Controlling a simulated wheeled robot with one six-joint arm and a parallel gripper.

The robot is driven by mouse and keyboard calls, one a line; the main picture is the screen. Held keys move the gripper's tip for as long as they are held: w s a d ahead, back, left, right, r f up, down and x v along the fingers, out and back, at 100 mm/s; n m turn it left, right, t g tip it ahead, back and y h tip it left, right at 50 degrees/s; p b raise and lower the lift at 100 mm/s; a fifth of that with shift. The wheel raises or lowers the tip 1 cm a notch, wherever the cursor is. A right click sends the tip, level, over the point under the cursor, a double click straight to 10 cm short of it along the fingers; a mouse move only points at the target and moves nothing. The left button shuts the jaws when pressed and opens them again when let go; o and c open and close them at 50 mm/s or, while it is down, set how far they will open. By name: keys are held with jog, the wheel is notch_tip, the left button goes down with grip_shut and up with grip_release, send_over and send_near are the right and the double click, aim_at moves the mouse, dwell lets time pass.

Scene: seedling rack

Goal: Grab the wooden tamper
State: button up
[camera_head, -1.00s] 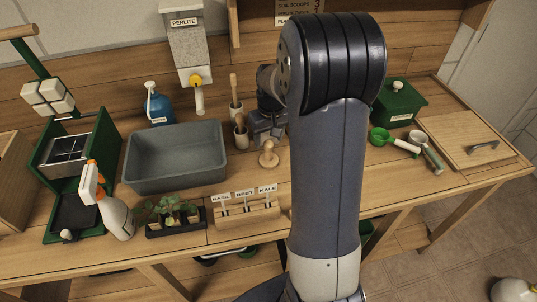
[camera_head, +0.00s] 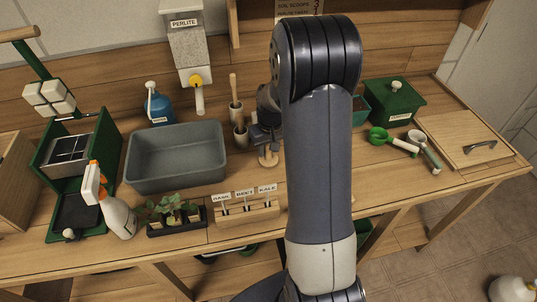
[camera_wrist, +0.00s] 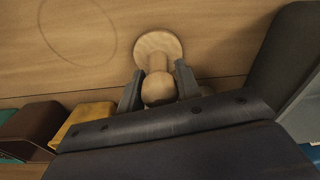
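The wooden tamper (camera_head: 268,158) stands upright on the bench, right of the grey tub, partly hidden behind my gripper in the head view. In the wrist view, the tamper's round base (camera_wrist: 158,43) and rounded knob (camera_wrist: 158,88) show clearly. My gripper (camera_wrist: 158,82) is open, with one finger on each side of the tamper's knob. The fingers are very close to the knob; I cannot tell whether they touch it. In the head view my gripper (camera_head: 265,138) is small and partly hidden by my arm.
A grey tub (camera_head: 175,180) is further left. A wooden label holder (camera_head: 247,213) sits in front. A green lidded box (camera_head: 394,105) and scoops (camera_head: 392,141) are at right.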

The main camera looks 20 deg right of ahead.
jog(key=c, duration=0.6)
jog(key=shift+o, duration=0.2)
notch_tip(320, 180, up, 10)
jog(key=shift+b, duration=0.5)
jog(key=o, duration=0.4)
jog(key=shift+c, duration=1.3)
